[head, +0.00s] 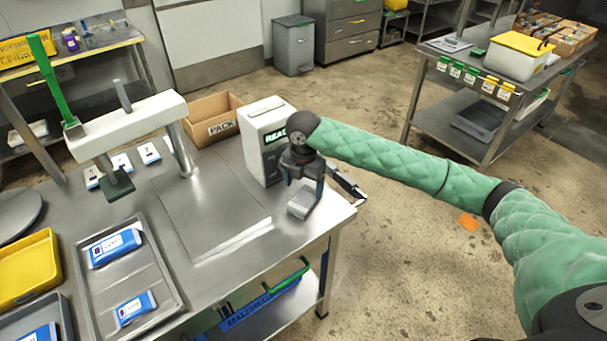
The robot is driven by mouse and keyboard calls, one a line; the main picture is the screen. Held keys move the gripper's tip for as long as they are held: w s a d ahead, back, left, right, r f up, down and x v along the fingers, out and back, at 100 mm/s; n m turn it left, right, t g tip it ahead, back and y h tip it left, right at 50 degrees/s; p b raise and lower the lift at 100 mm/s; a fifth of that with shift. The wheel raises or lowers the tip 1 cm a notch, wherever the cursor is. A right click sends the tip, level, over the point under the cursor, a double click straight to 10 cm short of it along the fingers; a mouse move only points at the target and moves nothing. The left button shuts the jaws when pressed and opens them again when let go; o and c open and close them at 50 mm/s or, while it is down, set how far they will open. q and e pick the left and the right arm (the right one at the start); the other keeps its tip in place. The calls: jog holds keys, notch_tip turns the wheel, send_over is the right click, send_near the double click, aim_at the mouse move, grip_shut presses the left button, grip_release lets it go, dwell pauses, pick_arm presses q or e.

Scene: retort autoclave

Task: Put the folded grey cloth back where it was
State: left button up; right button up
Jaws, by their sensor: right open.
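The folded grey cloth (300,203) looks like a small pale grey block on the steel table, near its right corner. My right gripper (304,194) comes in from the right on the green-sleeved arm and points down over the cloth. Its dark fingers are apart, with the cloth low between or just behind them. I cannot tell whether they touch it. My left gripper is out of view.
A white box with a READY display (265,140) stands just behind my right gripper. A press with a green lever (125,125) and a tray (168,287) with blue-white pouches are to the left. The table's middle (210,205) is clear. A PACK carton (207,104) stands behind.

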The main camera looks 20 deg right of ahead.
aim_at(304, 200)
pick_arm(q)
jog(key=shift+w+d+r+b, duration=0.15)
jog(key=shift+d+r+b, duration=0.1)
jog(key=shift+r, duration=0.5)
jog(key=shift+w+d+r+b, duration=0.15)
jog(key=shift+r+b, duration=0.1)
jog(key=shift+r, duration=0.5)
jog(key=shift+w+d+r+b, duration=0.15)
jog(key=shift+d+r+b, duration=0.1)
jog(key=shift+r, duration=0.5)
pick_arm(e)
jog(key=shift+r, duration=2.95)
jog(key=shift+s+f, duration=0.1)
